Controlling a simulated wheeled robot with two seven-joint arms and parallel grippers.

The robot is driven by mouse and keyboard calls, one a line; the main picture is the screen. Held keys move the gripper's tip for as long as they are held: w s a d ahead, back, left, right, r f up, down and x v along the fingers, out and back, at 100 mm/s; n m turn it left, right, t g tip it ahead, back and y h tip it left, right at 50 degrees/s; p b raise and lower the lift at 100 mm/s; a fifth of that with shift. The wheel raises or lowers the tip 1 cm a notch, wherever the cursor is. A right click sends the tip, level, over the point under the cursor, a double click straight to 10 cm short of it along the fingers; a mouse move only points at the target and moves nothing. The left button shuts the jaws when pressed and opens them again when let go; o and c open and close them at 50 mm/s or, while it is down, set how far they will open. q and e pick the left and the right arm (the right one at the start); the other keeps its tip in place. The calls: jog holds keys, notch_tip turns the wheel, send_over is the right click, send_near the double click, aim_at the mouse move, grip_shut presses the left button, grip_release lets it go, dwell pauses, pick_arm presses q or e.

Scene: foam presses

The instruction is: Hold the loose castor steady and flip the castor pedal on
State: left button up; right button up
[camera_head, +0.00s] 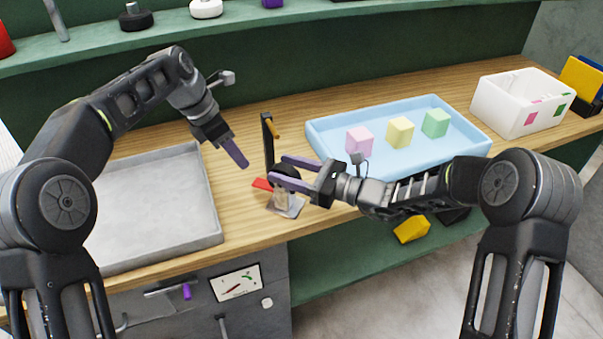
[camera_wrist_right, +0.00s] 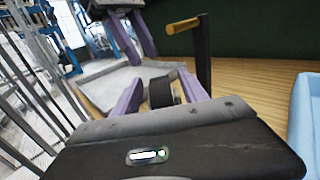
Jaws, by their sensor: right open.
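The castor has a black wheel (camera_head: 287,172), a red pedal (camera_head: 262,184) sticking out to the left, and a pale base plate (camera_head: 287,207) on the bench near its front edge. My right gripper (camera_head: 280,168) is open, its purple fingers reaching around the wheel. In the right wrist view the wheel (camera_wrist_right: 160,92) sits between the fingers, with a gap to each side; the pedal cannot be made out there. My left gripper (camera_head: 243,162) hangs above the bench, left of the castor. In the wrist view its two fingers (camera_wrist_right: 135,50) stand apart with nothing between them.
A black post (camera_head: 268,145) with a yellow-orange handle stands just behind the castor. A grey tray (camera_head: 205,215) is at left. A blue tray (camera_head: 330,145) with pink, yellow and green blocks is at right, with a white bin (camera_head: 495,105) beyond it.

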jog(key=shift+w+a, duration=0.2)
jog(key=shift+a, duration=0.1)
jog(key=shift+c, duration=0.3)
grip_shut()
dwell(1.0)
